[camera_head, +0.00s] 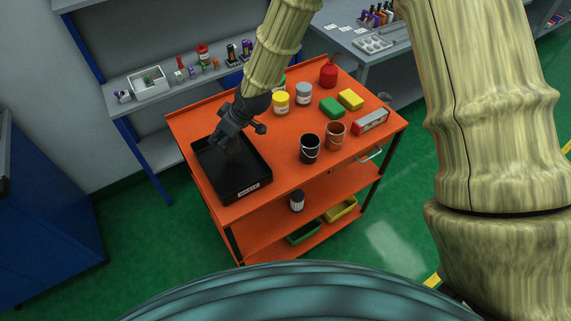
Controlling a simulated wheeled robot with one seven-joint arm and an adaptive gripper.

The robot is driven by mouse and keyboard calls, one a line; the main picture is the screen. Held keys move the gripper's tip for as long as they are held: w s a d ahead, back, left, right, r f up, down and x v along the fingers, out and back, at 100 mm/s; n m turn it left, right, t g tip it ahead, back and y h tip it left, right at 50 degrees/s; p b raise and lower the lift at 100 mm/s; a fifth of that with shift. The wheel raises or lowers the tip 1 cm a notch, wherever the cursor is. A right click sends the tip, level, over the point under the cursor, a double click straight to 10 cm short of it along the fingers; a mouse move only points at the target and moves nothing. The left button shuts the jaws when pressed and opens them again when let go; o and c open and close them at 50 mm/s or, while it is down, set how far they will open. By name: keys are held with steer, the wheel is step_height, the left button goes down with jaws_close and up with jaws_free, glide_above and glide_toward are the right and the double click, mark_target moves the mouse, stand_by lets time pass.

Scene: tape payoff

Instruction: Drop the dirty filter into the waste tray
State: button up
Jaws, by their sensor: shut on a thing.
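The black waste tray (252,189) lies on the left end of the orange cart top, with a pale label on its front wall. My gripper (223,142) reaches down over the back part of the tray, its fingers pointing toward the tray floor. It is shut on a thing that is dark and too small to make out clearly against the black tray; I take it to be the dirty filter. I cannot tell how high the fingers are above the tray floor. No other filter shows clearly.
The orange cart (278,177) also bears a black bucket (309,149), a brown bucket (335,136), a yellow-lidded can (281,102), a grey can (304,94), sponges, a red can (328,75) and a red-and-grey box (371,121). A grey shelf with small items stands behind.

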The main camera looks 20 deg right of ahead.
steer(key=shift+s+r, duration=0.35)
steer(key=shift+s, duration=0.3)
steer(key=o, duration=1.2)
steer(key=shift+w+f, duration=0.35)
steer(key=shift+w, duration=0.05)
steer(key=shift+c, duration=0.2)
steer(key=shift+s+r, duration=0.2)
steer(key=shift+s, duration=0.1)
steer(key=shift+d+r, duration=0.1)
steer(key=shift+r, duration=0.05)
steer(key=v, duration=1.1)
steer(key=shift+s+d+r, duration=0.15)
steer(key=shift+s+r, duration=0.1)
